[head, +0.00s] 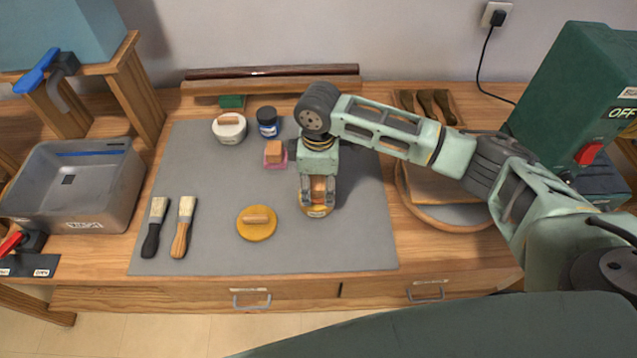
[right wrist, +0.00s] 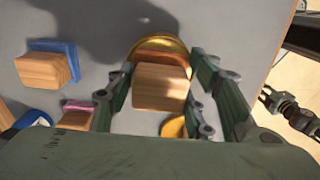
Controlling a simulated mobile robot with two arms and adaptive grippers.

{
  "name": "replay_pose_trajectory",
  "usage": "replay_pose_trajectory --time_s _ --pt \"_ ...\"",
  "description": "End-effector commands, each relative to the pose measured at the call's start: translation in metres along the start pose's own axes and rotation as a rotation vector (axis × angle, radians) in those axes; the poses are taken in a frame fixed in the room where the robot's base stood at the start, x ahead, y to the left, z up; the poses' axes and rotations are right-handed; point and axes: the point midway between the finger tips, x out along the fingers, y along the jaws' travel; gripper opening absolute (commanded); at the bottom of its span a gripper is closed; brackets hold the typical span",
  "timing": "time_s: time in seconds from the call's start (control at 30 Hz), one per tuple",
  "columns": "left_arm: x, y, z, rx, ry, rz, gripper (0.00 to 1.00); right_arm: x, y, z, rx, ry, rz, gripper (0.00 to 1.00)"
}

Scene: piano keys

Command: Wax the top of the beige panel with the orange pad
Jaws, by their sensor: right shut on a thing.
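The orange pad (head: 317,211) has a wooden block handle and rests on the grey mat, right of its middle. My right gripper (head: 318,192) points down at it and is shut on its handle. In the right wrist view the block (right wrist: 161,86) sits between the two fingers, with the pad's orange and yellow rim (right wrist: 160,50) beyond it. A tan board (head: 440,186), possibly the beige panel, lies on a round turntable to the right, partly hidden by my right arm. My left gripper is not in view.
A round yellow pad (head: 257,223), two brushes (head: 170,228), a pink-based block (head: 275,154), a white tub (head: 229,128) and a blue jar (head: 267,122) stand on the mat (head: 215,250). A grey basin (head: 75,185) is at left. A green machine (head: 575,95) is at right.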

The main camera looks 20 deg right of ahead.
Motion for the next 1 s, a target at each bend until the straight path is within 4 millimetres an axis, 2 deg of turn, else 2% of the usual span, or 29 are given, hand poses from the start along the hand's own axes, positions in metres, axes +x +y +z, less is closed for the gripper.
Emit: replay_pose_trajectory --time_s 1.0 --pt "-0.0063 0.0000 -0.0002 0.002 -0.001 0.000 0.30 0.0009 -0.0002 0.0000 0.000 0.000 -0.001 0.27"
